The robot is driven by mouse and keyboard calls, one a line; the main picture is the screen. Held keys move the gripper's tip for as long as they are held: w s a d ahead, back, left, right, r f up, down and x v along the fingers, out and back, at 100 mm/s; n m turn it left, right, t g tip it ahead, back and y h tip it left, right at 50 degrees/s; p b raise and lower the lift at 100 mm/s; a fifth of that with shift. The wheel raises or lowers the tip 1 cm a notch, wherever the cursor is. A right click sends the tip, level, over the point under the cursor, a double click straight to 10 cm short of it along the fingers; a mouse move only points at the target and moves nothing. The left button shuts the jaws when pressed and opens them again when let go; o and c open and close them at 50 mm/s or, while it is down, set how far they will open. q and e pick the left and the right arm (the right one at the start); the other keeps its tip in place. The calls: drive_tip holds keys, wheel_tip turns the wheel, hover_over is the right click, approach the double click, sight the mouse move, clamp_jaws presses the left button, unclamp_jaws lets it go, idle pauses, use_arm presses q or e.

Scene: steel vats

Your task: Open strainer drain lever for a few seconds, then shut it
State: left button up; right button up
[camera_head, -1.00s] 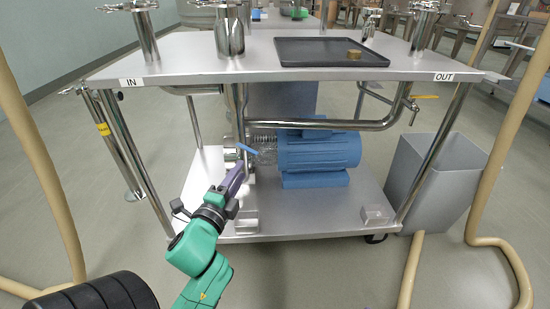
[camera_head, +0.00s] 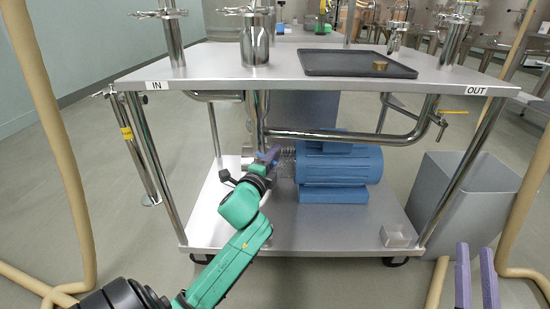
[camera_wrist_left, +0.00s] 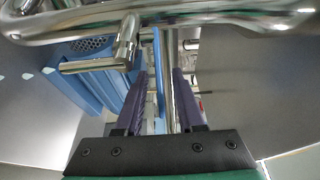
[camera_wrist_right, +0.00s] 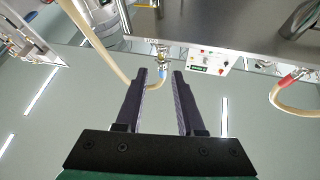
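The strainer drain lever (camera_head: 272,154) is a small blue handle low under the table, beside the pump, partly hidden by my left gripper. In the left wrist view the lever (camera_wrist_left: 160,70) shows as a long blue strip between the two purple fingers, with gaps seeming to show on both sides. My left gripper (camera_wrist_left: 160,80) is open around it; whether a finger touches it I cannot tell. My right gripper (camera_head: 476,275) is at the lower right of the head view, away from the lever. In the right wrist view this gripper (camera_wrist_right: 160,80) is open and empty.
A blue pump motor (camera_head: 340,165) stands right of the lever on the steel lower shelf (camera_head: 310,230). A steel pipe (camera_head: 340,134) runs above. A grey bin (camera_head: 465,200) stands at the right. Tan hoses (camera_head: 55,150) frame both sides. A black tray (camera_head: 345,63) lies on the tabletop.

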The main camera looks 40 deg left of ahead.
use_arm(q)
drive_tip(key=shift+w+a, duration=0.15)
drive_tip(key=shift+w, duration=0.2)
clamp_jaws()
use_arm(e)
drive_tip(key=shift+d+r+t, duration=0.1)
drive_tip(key=shift+r+t, duration=0.3)
drive_tip(key=shift+r, duration=0.55)
idle(0.3)
